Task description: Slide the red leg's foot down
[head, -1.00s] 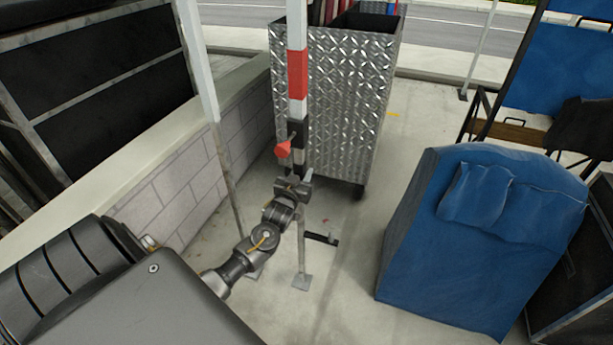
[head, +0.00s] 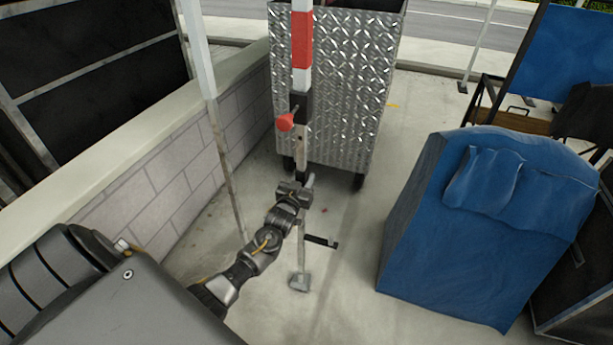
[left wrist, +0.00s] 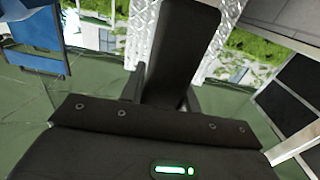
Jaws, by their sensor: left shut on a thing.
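The red leg (head: 302,52) is a pole with red, white and black bands, standing in front of a metal cart. A red knob (head: 285,122) sticks out to its left. A bare lower tube runs below the black band to a flat grey foot plate (head: 300,283) low over the ground; I cannot tell if it touches. My left gripper (head: 303,187) is shut on the lower tube, below the knob and well above the foot.
A diamond-plate cart (head: 345,85) stands just behind the leg. A low block wall (head: 150,190) with a white pole (head: 205,80) is at left. A blue-covered bulky object (head: 440,230) is at right.

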